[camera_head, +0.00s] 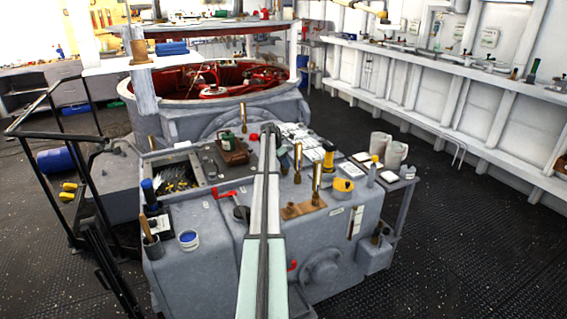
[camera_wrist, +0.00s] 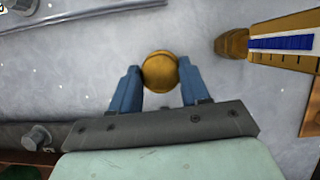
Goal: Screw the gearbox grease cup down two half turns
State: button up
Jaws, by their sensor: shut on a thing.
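In the wrist view, the grease cup (camera_wrist: 160,66) is a round, brass-coloured cap seen from above. My gripper (camera_wrist: 160,84) has its two blue fingers on either side of the cap, shut on it. The cap's lower part and its thread are hidden beneath it, so I cannot tell how far down it sits. In the head view, my arm runs up the middle over the grey gearbox housing (camera_head: 333,233). My fingers and the held cup cannot be made out there.
A brass-coloured piece with a blue and white strip (camera_wrist: 282,43) lies right of the cap. Brass posts (camera_head: 316,182), a yellow tape roll (camera_head: 343,185), a red-handled crank (camera_head: 226,194) and a blue-and-white tin (camera_head: 188,239) crowd the housing top. Bolt heads (camera_wrist: 36,137) stand lower left.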

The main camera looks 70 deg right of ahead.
jog(key=shift+c, duration=1.4)
jog(key=shift+m, duration=0.3)
jog(key=m, duration=0.1)
jog(key=m+g+y, duration=0.1)
jog(key=m, duration=0.1)
jog(key=shift+w+d+m, duration=0.15)
jog(key=shift+d+m, duration=0.05)
jog(key=shift+m, duration=0.1)
jog(key=m+y, duration=0.1)
jog(key=m, duration=0.1)
jog(key=m+y, duration=0.1)
jog(key=m, duration=0.1)
jog(key=shift+d+m+g, duration=0.1)
jog(key=shift+m+g, duration=0.2)
jog(key=shift+g, duration=0.1)
jog(key=m+y, duration=0.1)
jog(key=m, duration=0.1)
jog(key=m+y, duration=0.1)
jog(key=m, duration=0.2)
jog(key=shift+d+t, duration=0.15)
jog(key=shift+t, duration=0.15)
jog(key=m+y, duration=0.1)
jog(key=m, duration=0.3)
jog(key=shift+t, duration=0.4)
jog(key=shift+m, duration=0.4)
